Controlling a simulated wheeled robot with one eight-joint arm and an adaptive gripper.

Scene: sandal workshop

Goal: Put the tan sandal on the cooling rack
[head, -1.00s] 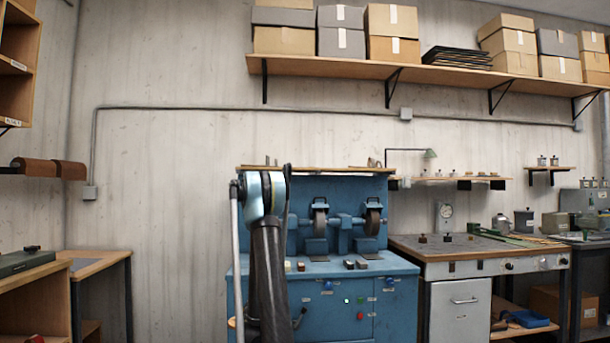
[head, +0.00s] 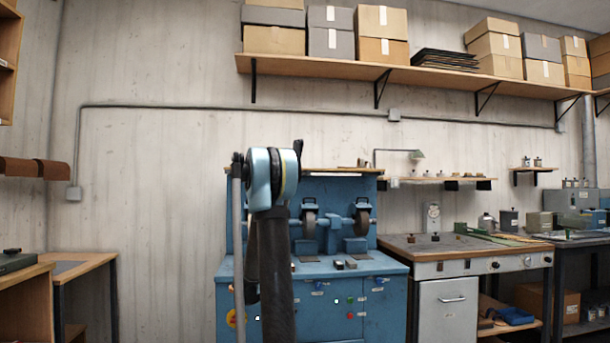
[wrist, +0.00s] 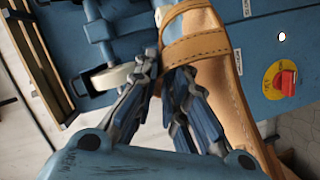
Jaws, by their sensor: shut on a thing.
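The tan sandal (wrist: 205,50) shows in the wrist view, with stitched straps and a light brown sole. My gripper (wrist: 165,75) is shut on the sandal, with its fingers at the strap edge. The sandal's lower end runs past the right finger to the bottom right of the picture. In the head view my arm stands in front of the blue machine, and neither the gripper nor the sandal can be made out there. I cannot make out a cooling rack in either view.
A blue grinding machine (head: 340,285) with two wheels stands ahead. A red knob on a yellow plate (wrist: 284,82) is on its front in the wrist view. A workbench (head: 470,250) stands to its right. Boxes line a high shelf (head: 420,75). A low table (head: 85,263) is at left.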

